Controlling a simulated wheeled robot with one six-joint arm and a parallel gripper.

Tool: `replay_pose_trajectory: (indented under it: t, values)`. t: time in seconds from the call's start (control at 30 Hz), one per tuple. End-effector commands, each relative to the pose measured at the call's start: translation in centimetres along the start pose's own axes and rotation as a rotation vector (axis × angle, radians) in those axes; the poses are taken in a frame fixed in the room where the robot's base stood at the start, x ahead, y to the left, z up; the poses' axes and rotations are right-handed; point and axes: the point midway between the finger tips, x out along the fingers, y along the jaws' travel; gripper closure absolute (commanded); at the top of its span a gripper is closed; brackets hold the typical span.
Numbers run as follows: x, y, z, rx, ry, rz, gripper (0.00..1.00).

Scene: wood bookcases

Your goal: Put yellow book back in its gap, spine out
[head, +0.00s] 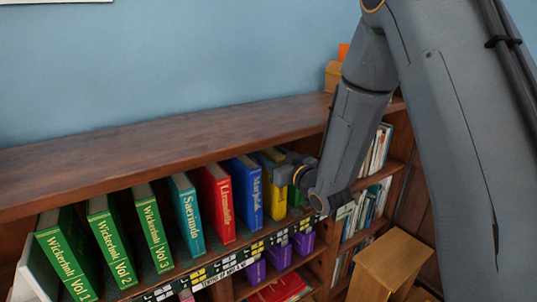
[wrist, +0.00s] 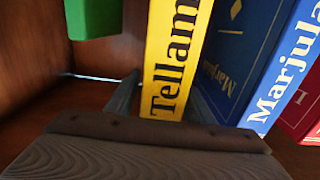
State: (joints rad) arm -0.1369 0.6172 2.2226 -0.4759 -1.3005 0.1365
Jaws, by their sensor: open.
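The yellow book (head: 275,196) stands upright on the top shelf, beside the blue Marjula book (head: 243,195). In the wrist view the yellow book (wrist: 177,50) has its lettered spine facing my gripper (wrist: 162,100). The gripper's fingers are open, one on each side of the spine. The right finger lies between the yellow book and the blue book (wrist: 240,50). In the head view my gripper (head: 287,168) is at the yellow book's upper part and partly hides it. The book's far end is hidden.
Red (head: 217,203), teal (head: 187,212) and several green Wickerbuik books (head: 155,235) stand to the left. A green object (wrist: 92,18) stands beyond a space beside the yellow book. The shelf board above (head: 170,145) is close over the gripper. Purple books (head: 280,255) are below.

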Motion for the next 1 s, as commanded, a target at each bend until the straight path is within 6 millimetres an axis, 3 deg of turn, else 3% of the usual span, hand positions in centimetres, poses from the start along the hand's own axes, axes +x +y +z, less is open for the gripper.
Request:
replay_pose_trajectory:
  t: [0.17, 0.6, 0.8, 1.0]
  values:
    - [-1.5, 0.2, -0.1, 0.000, -0.001, 0.003, 0.52]
    - [-10.0, 0.1, -0.1, 0.000, -0.001, 0.003, 0.52]
    - [-11.8, 0.1, -0.2, 0.000, 0.001, 0.001, 0.52]
    - [-12.0, 0.1, -0.1, -0.002, -0.011, 0.006, 0.52]
